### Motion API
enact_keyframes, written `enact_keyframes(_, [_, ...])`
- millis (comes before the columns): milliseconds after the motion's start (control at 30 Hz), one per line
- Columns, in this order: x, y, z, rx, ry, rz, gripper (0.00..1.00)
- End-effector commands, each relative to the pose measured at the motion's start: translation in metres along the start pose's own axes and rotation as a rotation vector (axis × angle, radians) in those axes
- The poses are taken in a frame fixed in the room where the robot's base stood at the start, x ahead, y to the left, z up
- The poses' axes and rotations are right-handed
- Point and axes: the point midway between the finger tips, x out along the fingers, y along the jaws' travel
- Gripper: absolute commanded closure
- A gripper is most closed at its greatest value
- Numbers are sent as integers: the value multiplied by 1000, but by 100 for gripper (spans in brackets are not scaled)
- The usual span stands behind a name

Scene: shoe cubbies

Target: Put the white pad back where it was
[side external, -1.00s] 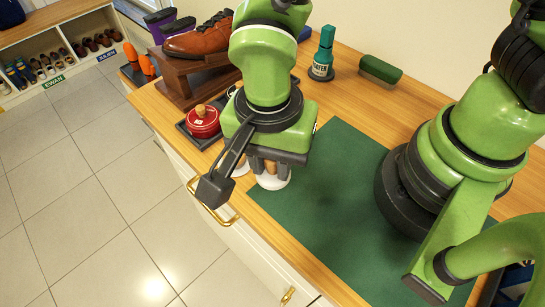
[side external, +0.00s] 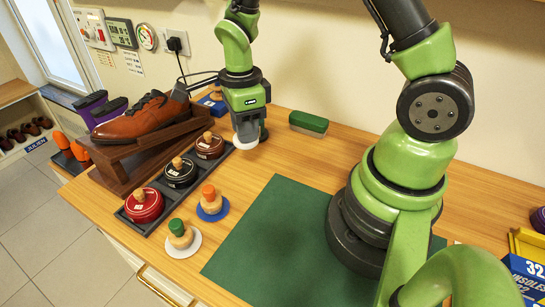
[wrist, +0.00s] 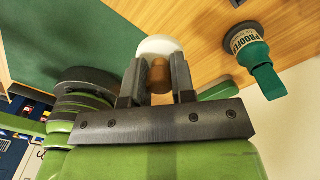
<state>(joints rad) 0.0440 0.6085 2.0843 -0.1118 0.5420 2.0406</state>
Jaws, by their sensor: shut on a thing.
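The white pad (side external: 246,141) hangs below my gripper (side external: 246,122), at the back of the wooden counter near the wall. In the wrist view, my gripper (wrist: 157,80) is shut on the pad's wooden knob (wrist: 159,76). The pad's pale rounded face (wrist: 159,46) sticks out past the fingertips. It appears held above the counter, apart from other things. My gripper and the pad partly hide what stands behind them in the side view.
A tray (side external: 155,219) holds red, black and brown tins. A shoe (side external: 135,118) rests on a stand. A green brush (side external: 308,124) and bottle (wrist: 243,40) are nearby. The green mat (side external: 275,235) is clear.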

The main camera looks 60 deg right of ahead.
Motion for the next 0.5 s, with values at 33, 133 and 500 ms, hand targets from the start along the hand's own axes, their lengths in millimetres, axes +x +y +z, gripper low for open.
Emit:
enact_keyframes(33, [-2,-12,-16,97,-3,-2,98])
enact_keyframes(133, [-4,-28,-42,246,-6,-4,98])
enact_keyframes(500, [21,-42,-76,435,-6,1,98])
